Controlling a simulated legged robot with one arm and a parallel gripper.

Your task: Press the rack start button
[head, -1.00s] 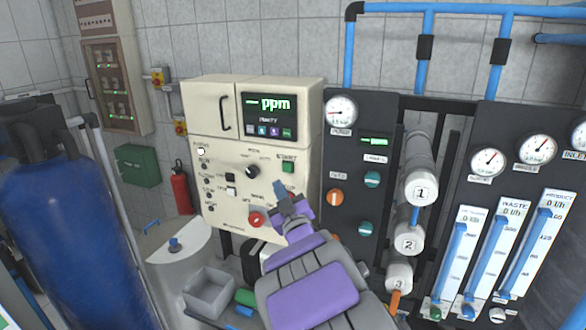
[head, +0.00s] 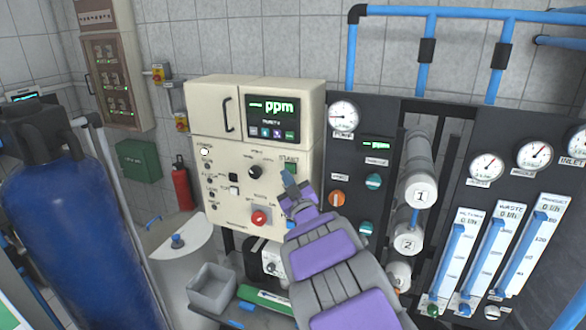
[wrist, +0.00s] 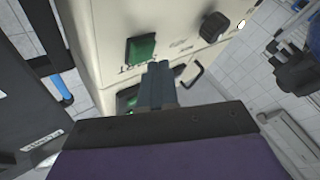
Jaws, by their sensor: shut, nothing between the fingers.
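In the wrist view the button (wrist: 141,49) is a green square in a dark frame, upside down. The shut fingers (wrist: 157,82) point at the panel close beside it. I cannot tell whether the tips touch the panel.
A black knob (head: 255,172) and a red button (head: 259,217) sit left of my gripper on the same panel. A dark gauge panel (head: 350,150) with orange and teal knobs stands to the right. A blue tank (head: 75,220) stands at the left.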

